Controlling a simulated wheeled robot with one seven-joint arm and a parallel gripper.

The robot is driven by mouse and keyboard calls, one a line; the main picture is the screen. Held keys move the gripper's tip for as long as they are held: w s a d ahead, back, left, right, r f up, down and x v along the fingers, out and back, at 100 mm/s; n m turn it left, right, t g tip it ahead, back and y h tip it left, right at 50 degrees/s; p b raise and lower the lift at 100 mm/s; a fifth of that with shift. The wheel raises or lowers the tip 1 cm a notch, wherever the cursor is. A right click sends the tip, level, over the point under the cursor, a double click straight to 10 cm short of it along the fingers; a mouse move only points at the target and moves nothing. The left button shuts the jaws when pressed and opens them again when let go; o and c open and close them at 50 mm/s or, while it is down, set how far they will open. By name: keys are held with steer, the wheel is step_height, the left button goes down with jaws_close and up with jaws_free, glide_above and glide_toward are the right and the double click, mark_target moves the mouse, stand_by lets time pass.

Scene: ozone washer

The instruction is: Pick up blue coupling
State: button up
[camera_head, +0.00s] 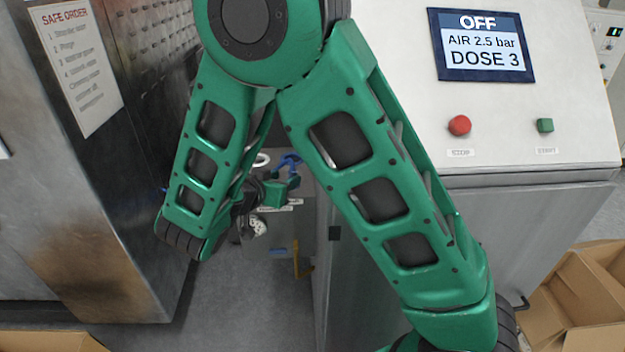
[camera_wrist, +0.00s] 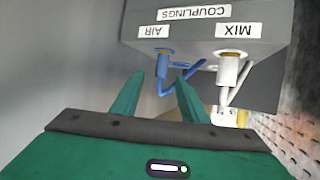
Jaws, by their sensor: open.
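The blue coupling (camera_wrist: 162,70) hangs by a brass fitting from a grey box, by the label AIR, in the wrist view. Its angled blue lever reaches right, partly hidden behind my right finger. My gripper (camera_wrist: 159,82) is open, with its two green fingers pointing at the coupling. The coupling's body shows between the fingertips, and I cannot tell how far beyond them it lies. In the head view, blue parts (camera_head: 288,160) show small between my arm links, near my gripper (camera_head: 293,182), partly hidden.
A white coupling (camera_wrist: 228,72) hangs right of the blue one, by the label MIX. The grey box (camera_wrist: 262,60) bears the label COUPLINGS. In the head view, a control panel (camera_head: 400,35) reads OFF, a metal cabinet (camera_head: 60,190) stands left, and cardboard boxes (camera_head: 575,300) lie lower right.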

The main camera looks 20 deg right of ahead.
mark_target(291, 173)
steer(key=shift+w+d, duration=0.1)
steer(key=shift+w, duration=0.15)
steer(key=x, duration=0.5)
steer(key=shift+w+d, duration=0.15)
steer(key=shift+w, duration=0.1)
steer(key=x, duration=0.5)
steer(key=shift+f, duration=0.2)
jaws_close()
